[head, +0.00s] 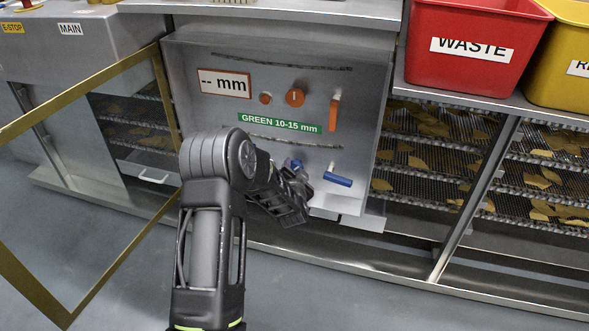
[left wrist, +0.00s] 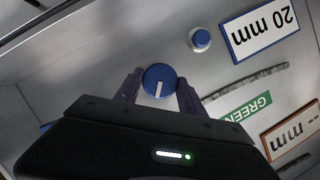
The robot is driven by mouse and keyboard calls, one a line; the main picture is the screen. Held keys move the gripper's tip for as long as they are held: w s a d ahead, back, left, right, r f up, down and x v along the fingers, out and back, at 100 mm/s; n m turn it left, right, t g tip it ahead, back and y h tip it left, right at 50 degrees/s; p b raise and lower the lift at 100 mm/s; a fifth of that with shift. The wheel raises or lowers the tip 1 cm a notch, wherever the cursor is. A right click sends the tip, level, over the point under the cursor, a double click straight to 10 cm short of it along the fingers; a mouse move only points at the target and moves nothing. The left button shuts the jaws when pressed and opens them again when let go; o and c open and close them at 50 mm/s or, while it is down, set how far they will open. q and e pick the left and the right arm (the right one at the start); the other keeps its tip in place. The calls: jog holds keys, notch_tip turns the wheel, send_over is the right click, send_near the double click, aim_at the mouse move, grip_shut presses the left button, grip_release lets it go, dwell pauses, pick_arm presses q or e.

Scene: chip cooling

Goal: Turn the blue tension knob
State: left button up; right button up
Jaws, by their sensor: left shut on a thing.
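The blue tension knob (left wrist: 159,79) is round with a white pointer line, on the grey metal panel (head: 220,120). In the left wrist view my left gripper (left wrist: 158,88) has one finger on each side of the knob and is shut on it. In the head view the same gripper (head: 297,173) is at the panel's lower part and mostly hides the knob; only a bit of blue shows. The pointer line runs toward the gripper's palm in the left wrist view. My right gripper is not in view.
A blue button (left wrist: 200,40) and a "20 mm" display (left wrist: 262,31) are beside the knob. A blue lever (head: 338,180) is close right of my gripper. An orange knob (head: 295,97) and orange lever (head: 334,114) are above. An open gold-framed door (head: 93,98) stands left.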

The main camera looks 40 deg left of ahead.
pick_arm(q)
jog(key=m+y, duration=0.1)
jog(key=m, duration=0.2)
jog(key=shift+d+f+y, duration=0.15)
jog(key=shift+y, duration=0.25)
jog(key=m+y, duration=0.1)
jog(key=m, duration=0.1)
jog(key=m+b, duration=0.1)
jog(key=m, duration=0.1)
jog(key=shift+f+t+y, duration=0.2)
jog(key=shift+t+y, duration=0.2)
jog(key=shift+a+f+m+t+y+b, duration=0.15)
jog(key=shift+m+t+b, duration=0.5)
jog(key=shift+m, duration=0.9)
jog(key=shift+r+m+t+y+b, duration=0.1)
jog(key=shift+m+t+b, duration=0.6)
jog(key=shift+m, duration=0.8)
jog(key=shift+a+f+m+t+y+b, duration=0.15)
jog(key=shift+m+t+b, duration=0.5)
jog(key=shift+m, duration=0.9)
jog(key=shift+d+r, duration=0.1)
jog(key=o, duration=1.3)
jog(key=shift+o, duration=0.2)
